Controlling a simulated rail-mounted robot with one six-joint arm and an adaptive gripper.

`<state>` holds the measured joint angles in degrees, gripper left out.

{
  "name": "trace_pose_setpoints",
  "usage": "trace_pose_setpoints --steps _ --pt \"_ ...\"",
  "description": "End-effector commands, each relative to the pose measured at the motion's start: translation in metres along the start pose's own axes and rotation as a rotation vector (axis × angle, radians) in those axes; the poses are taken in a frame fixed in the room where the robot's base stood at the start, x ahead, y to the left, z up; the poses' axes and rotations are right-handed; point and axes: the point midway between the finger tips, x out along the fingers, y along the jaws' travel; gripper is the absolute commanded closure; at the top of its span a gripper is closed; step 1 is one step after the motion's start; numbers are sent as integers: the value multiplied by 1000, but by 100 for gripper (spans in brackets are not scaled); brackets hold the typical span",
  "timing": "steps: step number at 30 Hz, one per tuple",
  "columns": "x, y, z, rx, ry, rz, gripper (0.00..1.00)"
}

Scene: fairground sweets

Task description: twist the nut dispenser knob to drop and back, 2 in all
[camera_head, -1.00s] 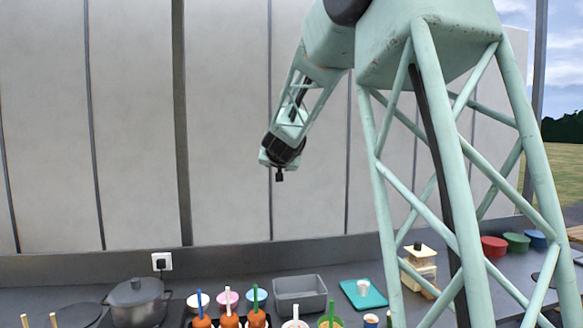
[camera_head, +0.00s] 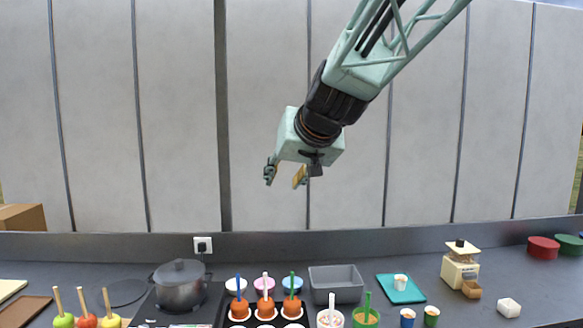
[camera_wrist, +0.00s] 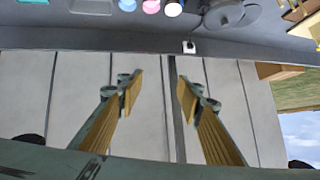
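The nut dispenser (camera_head: 460,268) is a small cream machine at the right of the counter, standing upright. A dark knob (camera_head: 461,243) shows on its top; its turn position is too small to tell. A small brown box (camera_head: 471,289) sits at its front. My gripper (camera_head: 285,177) hangs high in front of the wall panels, well left of the dispenser and above it. In the wrist view my gripper (camera_wrist: 160,90) has its two fingers wide apart with nothing between them. The dispenser cannot be made out in the wrist view.
A teal tray (camera_head: 410,297) with a white cup and a grey bin (camera_head: 336,283) stand left of the dispenser. Colored cups (camera_head: 432,316) and a white block (camera_head: 508,307) are in front. A pot (camera_head: 180,285) and several toffee apples are further left. The air around my gripper is clear.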

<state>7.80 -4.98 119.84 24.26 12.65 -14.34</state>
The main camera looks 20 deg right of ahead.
Motion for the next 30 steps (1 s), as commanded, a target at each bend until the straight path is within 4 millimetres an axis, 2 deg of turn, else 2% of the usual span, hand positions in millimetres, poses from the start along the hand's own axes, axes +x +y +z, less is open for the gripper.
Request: trace_pose_setpoints --steps 6,15,23,30 --pt "-44 -16 58 -40 -91 -26 67" --pt "-104 -24 143 -95 -220 -41 67" --pt "-155 -18 219 -140 -332 -35 67" --pt "-202 -3 289 -182 -433 -13 67"
